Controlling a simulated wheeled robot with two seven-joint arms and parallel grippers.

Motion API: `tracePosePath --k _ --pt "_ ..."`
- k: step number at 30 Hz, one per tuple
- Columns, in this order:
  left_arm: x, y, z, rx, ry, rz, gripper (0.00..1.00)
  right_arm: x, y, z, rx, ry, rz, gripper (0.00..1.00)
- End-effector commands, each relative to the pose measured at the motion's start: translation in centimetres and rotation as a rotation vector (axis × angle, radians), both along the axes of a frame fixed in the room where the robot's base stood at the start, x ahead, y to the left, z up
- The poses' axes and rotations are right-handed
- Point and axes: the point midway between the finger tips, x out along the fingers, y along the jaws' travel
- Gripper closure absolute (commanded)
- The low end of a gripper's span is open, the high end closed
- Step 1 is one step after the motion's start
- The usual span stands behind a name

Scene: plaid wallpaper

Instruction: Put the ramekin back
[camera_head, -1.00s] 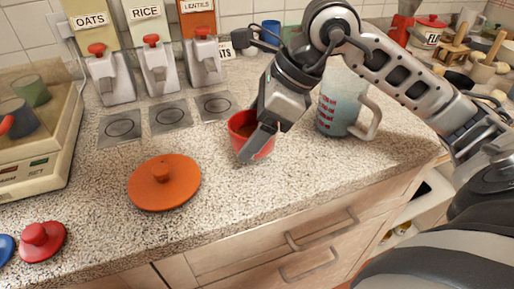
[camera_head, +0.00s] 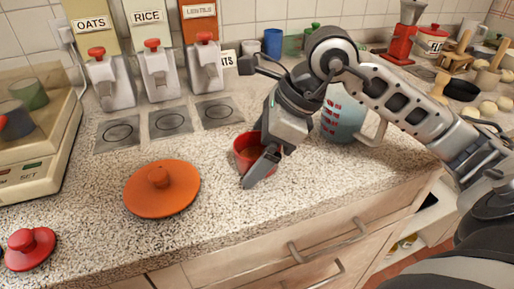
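A small red ramekin (camera_head: 244,146) with brownish contents is at the middle of the counter. My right gripper (camera_head: 262,160) comes down over its right side, and one finger crosses in front of it. The gripper appears shut on the ramekin; the other finger is hidden. I cannot tell whether the ramekin's base touches the counter. Three grey mats with ring marks lie behind, below the dispensers: left (camera_head: 118,132), middle (camera_head: 170,121) and right (camera_head: 219,111). All three are bare. My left gripper is not in view.
An orange lid (camera_head: 162,190) lies left of the ramekin, and a red lid (camera_head: 28,249) at front left. A scale (camera_head: 45,150) with cups stands at left. A blue measuring jug (camera_head: 343,116) stands close behind my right arm. Dispensers (camera_head: 160,80) line the wall.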

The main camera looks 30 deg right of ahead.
Motion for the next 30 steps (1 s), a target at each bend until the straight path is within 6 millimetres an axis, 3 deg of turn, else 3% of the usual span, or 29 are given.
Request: tracePosePath --k 8,21,30 --pt "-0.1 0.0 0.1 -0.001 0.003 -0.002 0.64 -0.2 -0.4 1.0 -0.003 -0.003 -0.002 0.07" --pt "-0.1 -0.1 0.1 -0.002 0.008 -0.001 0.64 -2.8 -3.9 8.6 -0.002 -0.002 -0.003 0.07" --pt "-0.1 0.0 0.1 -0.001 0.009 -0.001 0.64 -3.6 -4.8 10.6 0.0 0.0 -0.001 0.07"
